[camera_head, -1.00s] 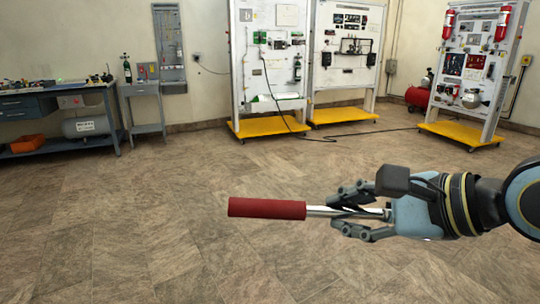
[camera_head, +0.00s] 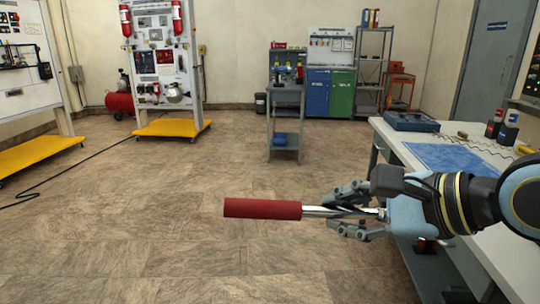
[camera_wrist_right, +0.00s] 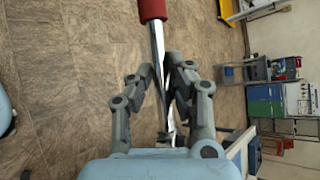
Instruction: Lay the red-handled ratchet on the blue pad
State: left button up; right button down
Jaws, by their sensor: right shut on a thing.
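The red-handled ratchet (camera_head: 262,208) is held level in the air by my right gripper (camera_head: 348,209). Its red handle points left and its metal shaft lies between the fingers. In the right wrist view the gripper (camera_wrist_right: 163,85) is shut on the shaft of the ratchet (camera_wrist_right: 152,10), with the red handle beyond the fingertips. The blue pad (camera_head: 450,157) lies flat on the white workbench at the right, beyond my right arm. Part of the bench is hidden behind the arm. My left gripper is not in view.
The white workbench (camera_head: 400,139) also carries a blue case (camera_head: 410,122), dark bottles (camera_head: 508,128) and a coiled cable. A small grey trolley (camera_head: 286,122) stands further back. Blue and green cabinets (camera_head: 330,92) are at the wall.

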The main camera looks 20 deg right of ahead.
aim_at(461, 163)
jog(key=i+l+z, duration=0.2)
jog(key=i+z, duration=0.2)
jog(key=i, duration=0.6)
jog(key=i+z, duration=0.4)
jog(key=i, duration=0.55)
jog(key=i+z, duration=0.4)
jog(key=i+j+z, duration=0.25)
jog(key=i+z, duration=0.15)
jog(key=i, duration=0.15)
jog(key=i+j+z, duration=0.4)
jog(key=i+l+z, duration=0.1)
jog(key=z, duration=0.6)
